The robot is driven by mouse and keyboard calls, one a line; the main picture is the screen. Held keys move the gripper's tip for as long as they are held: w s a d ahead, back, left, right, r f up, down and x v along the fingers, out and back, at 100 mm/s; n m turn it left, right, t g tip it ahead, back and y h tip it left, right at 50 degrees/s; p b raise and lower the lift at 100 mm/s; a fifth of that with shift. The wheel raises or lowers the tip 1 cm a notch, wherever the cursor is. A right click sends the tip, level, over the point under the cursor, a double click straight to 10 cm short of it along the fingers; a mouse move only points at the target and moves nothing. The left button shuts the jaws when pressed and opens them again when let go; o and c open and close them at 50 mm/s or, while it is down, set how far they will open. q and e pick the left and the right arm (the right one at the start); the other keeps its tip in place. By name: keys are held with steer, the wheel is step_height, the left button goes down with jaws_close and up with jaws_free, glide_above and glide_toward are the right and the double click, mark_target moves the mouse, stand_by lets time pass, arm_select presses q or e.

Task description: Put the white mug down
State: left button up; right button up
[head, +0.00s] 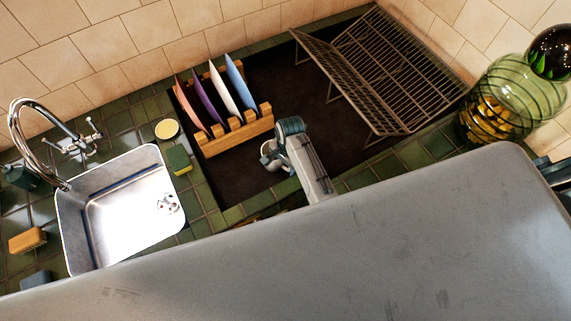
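The white mug (266,154) shows in the head view over the front part of the dark recessed counter area, partly hidden by my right gripper. My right gripper (281,146) is right at the mug, coming from the lower right and covering its right side. Its fingertips are hidden, so I cannot tell whether they are closed on the mug. I also cannot tell whether the mug touches the surface below. My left gripper is not in view.
A wooden rack (236,137) with several coloured plates stands behind the mug. A wire drying rack (385,75) is at the back right, with a green glass vessel (502,97) beyond. A sink (120,208) lies left. A large grey surface blocks the lower view. Dark surface around the mug is free.

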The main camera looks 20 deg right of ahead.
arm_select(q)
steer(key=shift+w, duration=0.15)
arm_select(e)
steer(key=shift+r, duration=0.15)
steer(key=shift+w+r, duration=0.1)
steer(key=shift+r, duration=0.15)
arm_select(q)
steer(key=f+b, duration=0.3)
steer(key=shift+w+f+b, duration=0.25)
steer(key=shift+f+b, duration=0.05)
arm_select(e)
step_height(320, 180, up, 11)
steer(key=d, duration=0.1)
steer(key=shift+w+r, duration=0.2)
